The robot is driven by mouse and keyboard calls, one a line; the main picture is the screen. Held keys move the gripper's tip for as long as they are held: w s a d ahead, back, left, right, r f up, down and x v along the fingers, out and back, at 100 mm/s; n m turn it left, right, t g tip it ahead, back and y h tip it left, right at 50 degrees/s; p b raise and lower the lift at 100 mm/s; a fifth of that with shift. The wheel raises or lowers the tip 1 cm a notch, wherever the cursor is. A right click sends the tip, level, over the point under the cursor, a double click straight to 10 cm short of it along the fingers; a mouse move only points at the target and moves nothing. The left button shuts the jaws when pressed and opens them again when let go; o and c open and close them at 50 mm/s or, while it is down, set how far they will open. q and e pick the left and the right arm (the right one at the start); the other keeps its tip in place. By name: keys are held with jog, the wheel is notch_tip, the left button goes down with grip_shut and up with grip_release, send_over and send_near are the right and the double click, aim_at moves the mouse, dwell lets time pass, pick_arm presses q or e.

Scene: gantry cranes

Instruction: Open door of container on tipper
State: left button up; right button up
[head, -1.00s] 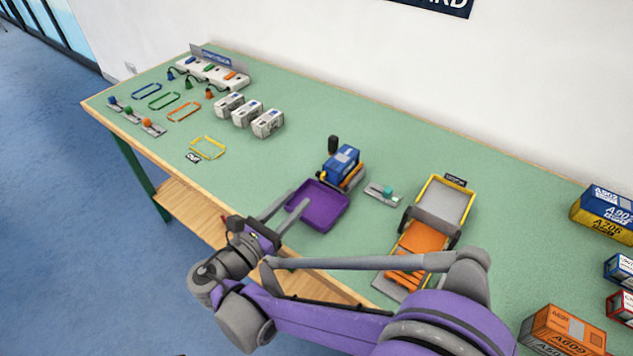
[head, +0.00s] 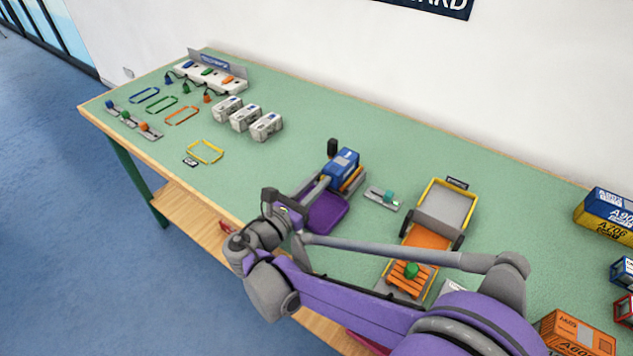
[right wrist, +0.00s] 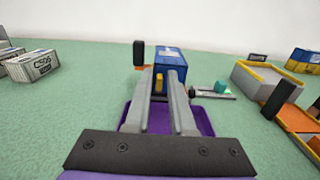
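The blue container (head: 342,160) stands at the far end of the purple tray (head: 327,215), with orange parts beside it. The right wrist view shows the container (right wrist: 170,56) straight ahead, beyond my fingertips. A small yellow handle (right wrist: 159,82) shows on its near side, between my two grey fingers. My right gripper (head: 322,183) reaches over the purple tray with its fingertips close to the container. In the right wrist view its fingers (right wrist: 161,76) are apart, with a gap around the handle. Contact with the handle cannot be told. My left gripper is not in view.
A lever with a teal knob (head: 387,197) lies right of the container. A yellow-edged truck (head: 440,208) with an orange part stands further right. White boxes (head: 245,118) stand to the left.

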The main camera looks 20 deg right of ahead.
grip_shut()
jog(key=shift+s+t, duration=0.1)
jog(key=shift+t, duration=0.2)
jog(key=n+t+y, duration=0.1)
jog(key=s+n+t+y+p, duration=0.1)
jog(key=n+y, duration=0.1)
jog(key=shift+s+d+t, duration=0.1)
jog(key=shift+t, duration=0.3)
jog(key=n+t+y, duration=0.1)
jog(key=y, duration=0.1)
jog(key=s+n+t+y+p, duration=0.1)
jog(key=shift+d+n+y, duration=0.2)
jog(key=shift+n+y, duration=0.1)
jog(key=shift+y, duration=0.1)
jog(key=shift+s+d+n+t+y+p, duration=0.15)
jog(key=shift+n+t+y+p, duration=0.1)
jog(key=shift+n+y, duration=0.4)
jog(key=shift+s+a+n+t+y+p, duration=0.1)
jog(key=shift+s+n+t+y+p, duration=0.2)
jog(key=shift+y, duration=0.6)
jog(key=shift+d+n+t+y+p, duration=0.1)
jog(key=shift+n+t+y+p, duration=0.05)
jog(key=shift+n+y, duration=0.5)
jog(key=shift+y, duration=0.6)
